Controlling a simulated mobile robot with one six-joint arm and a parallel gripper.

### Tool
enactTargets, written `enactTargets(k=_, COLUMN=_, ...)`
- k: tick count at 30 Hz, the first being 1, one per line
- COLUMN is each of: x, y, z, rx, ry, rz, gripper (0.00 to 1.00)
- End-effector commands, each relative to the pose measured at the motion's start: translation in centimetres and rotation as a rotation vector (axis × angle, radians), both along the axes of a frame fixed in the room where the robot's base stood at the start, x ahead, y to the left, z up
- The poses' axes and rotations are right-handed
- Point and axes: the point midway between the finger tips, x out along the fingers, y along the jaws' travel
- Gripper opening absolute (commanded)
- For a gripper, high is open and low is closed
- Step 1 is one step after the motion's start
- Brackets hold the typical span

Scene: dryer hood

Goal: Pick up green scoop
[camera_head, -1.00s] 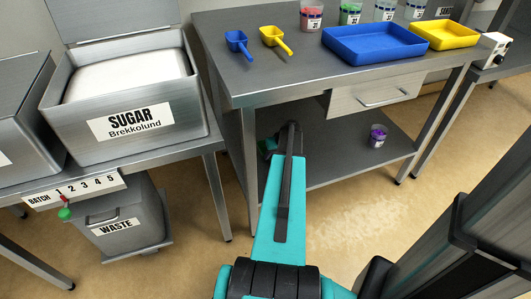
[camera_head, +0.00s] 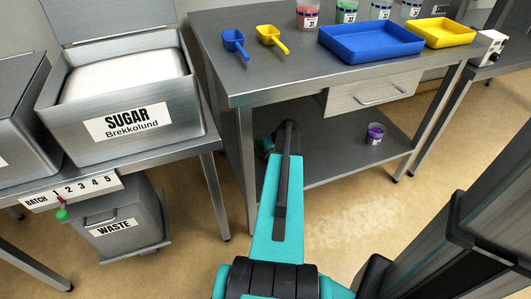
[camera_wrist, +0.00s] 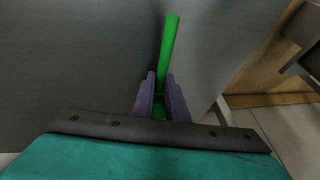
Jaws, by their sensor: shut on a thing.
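The green scoop (camera_wrist: 168,45) shows in the wrist view as a bright green bar standing up between the two purple fingers. My gripper (camera_wrist: 161,98) is shut on it. The scoop's lower part is partly hidden between the fingers. Behind it is a plain grey surface, and I cannot tell whether the scoop touches it. In the head view my teal arm reaches toward the lower shelf of the steel table, and its end and the scoop are hidden.
A blue scoop (camera_head: 235,43) and a yellow scoop (camera_head: 271,38) lie on the steel tabletop (camera_head: 270,75). A blue tray (camera_head: 370,50) and a yellow tray (camera_head: 443,38) stand further right. A purple-filled cup (camera_head: 375,135) stands on the lower shelf (camera_head: 335,160). The sugar bin (camera_head: 130,140) is left.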

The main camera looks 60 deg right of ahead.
Motion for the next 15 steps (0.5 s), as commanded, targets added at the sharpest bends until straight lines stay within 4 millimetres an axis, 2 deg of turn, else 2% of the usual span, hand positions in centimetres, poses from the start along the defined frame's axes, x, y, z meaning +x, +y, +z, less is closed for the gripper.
enactTargets(k=8, x=0.0, y=0.0, z=1.4, rx=-0.001, ry=-0.001, rz=0.001, gripper=0.00)
enactTargets(k=14, x=0.1, y=0.0, z=4.1, rx=-0.002, ry=-0.001, rz=0.001, gripper=0.00)
enactTargets(k=15, x=-1.0, y=0.3, z=3.7, rx=0.001, ry=0.001, rz=-0.002, gripper=0.00)
